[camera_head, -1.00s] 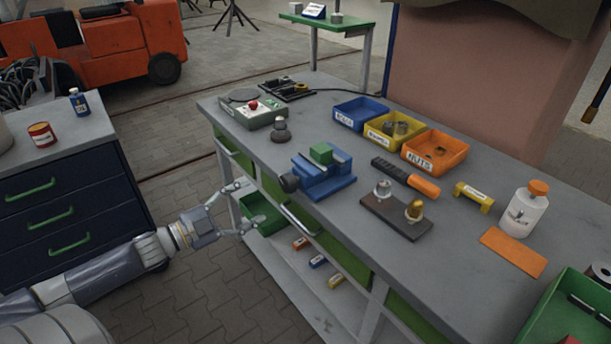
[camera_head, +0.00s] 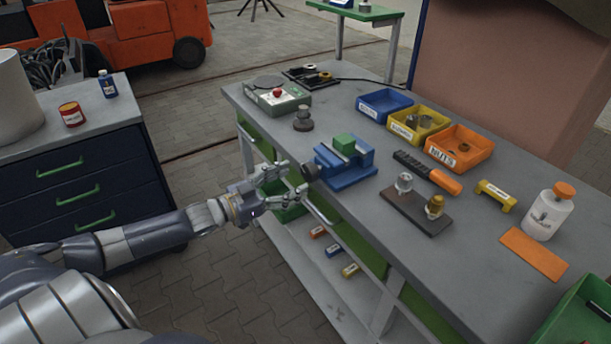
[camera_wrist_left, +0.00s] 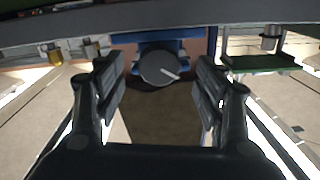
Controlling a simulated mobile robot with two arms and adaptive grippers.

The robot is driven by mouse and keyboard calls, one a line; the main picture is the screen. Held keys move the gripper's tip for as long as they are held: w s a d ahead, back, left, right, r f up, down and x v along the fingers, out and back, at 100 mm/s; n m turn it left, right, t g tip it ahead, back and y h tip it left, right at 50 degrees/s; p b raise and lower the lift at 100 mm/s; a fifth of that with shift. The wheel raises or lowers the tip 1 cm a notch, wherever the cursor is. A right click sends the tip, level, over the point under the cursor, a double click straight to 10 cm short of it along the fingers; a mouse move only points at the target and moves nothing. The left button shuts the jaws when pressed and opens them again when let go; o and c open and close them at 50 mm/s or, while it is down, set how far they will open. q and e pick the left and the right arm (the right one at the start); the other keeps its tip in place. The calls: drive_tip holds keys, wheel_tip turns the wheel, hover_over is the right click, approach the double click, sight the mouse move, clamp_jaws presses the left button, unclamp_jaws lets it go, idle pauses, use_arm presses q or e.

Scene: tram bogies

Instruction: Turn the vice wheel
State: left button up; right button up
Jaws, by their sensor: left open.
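The blue vice (camera_head: 343,165) sits at the bench's near edge with a green block (camera_head: 344,143) between its jaws. Its dark round wheel (camera_head: 310,172) faces my left arm over the edge. My left gripper (camera_head: 291,181) is open and empty, just short of the wheel. In the left wrist view the wheel (camera_wrist_left: 159,68), with a pale line on its face, lies ahead between the two open fingers (camera_wrist_left: 160,95), and they do not touch it. The blue vice body (camera_wrist_left: 183,46) shows behind it. My right gripper is not in view.
The grey bench (camera_head: 400,260) carries blue, yellow and orange bins (camera_head: 460,148), a dark holder block (camera_head: 415,213) and a grey box with a red button (camera_head: 277,97). A bench handle (camera_head: 318,208) runs close below my left gripper. A navy drawer cabinet (camera_head: 85,180) stands left.

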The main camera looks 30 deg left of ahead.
sight(305, 175)
use_arm(q)
drive_tip(key=shift+x, duration=2.55)
drive_tip(key=c, duration=1.1)
